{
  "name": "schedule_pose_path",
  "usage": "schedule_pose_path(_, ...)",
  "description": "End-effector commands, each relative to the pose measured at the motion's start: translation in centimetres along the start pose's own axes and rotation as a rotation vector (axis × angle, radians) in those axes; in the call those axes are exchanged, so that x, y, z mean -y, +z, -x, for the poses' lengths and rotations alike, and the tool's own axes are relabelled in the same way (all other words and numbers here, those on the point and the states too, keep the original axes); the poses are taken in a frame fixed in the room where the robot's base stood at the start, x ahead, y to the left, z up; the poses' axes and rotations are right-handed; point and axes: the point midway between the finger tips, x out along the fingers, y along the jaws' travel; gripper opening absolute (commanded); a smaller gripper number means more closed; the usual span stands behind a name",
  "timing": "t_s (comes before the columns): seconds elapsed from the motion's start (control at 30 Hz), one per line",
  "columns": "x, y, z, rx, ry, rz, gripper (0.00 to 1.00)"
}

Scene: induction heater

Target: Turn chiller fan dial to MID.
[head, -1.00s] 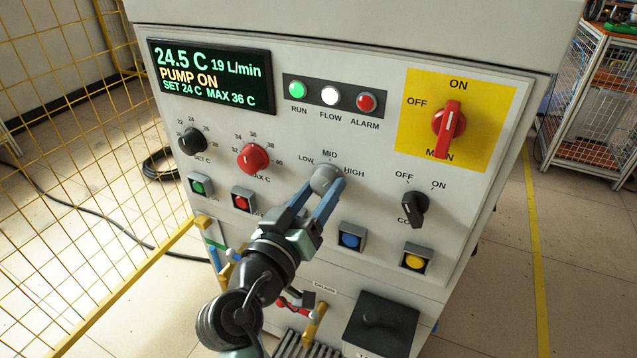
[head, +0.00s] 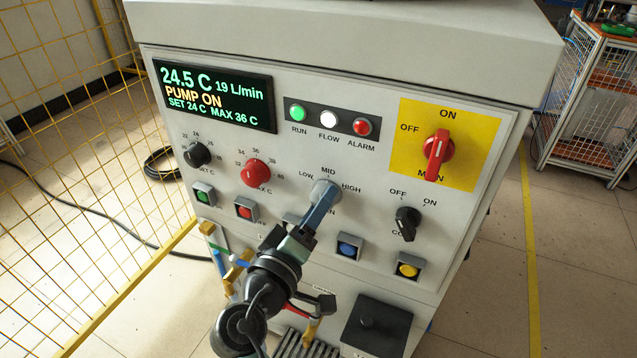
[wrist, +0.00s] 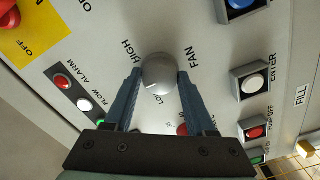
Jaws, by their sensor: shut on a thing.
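The chiller fan dial (head: 325,191) is a round grey knob on the panel, with LOW, MID and HIGH printed around it in the head view. My gripper (head: 323,200) is shut on the dial, its blue fingers reaching up from below. In the wrist view, the dial (wrist: 158,73) sits between the two fingertips (wrist: 160,76), one on each side. A short white mark on the dial's lower-left face shows there. I cannot tell exactly which label it lines up with; MID is not visible in the wrist view.
The red MAX C dial (head: 256,173) is left of my gripper and the black OFF/ON knob (head: 407,223) right. Blue (head: 348,246) and red (head: 245,208) push buttons sit near my fingers. A yellow mesh fence (head: 80,150) stands at left.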

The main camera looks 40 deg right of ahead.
Motion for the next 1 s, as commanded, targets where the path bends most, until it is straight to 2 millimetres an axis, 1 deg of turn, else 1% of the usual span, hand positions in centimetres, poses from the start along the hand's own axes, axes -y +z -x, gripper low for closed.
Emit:
schedule_pose_path(0.43, 0.2, 0.1, 0.06, 0.001, -0.003, 0.011, 0.0)
schedule_pose_path(0.47, 0.2, 0.1, 0.06, 0.001, -0.003, 0.01, 0.61)
schedule_pose_path(0.5, 0.2, 0.1, 0.06, 0.001, -0.003, 0.01, 0.68)
schedule_pose_path(0.6, 0.15, 0.08, 0.04, 0.001, -0.002, 0.009, 0.85)
schedule_pose_path(0.87, 0.06, 0.02, 0.04, 0.0, -0.001, 0.008, 0.85)
schedule_pose_path(1.0, 0.07, 0.0, 0.8, 0.0, -0.002, 0.008, 0.85)
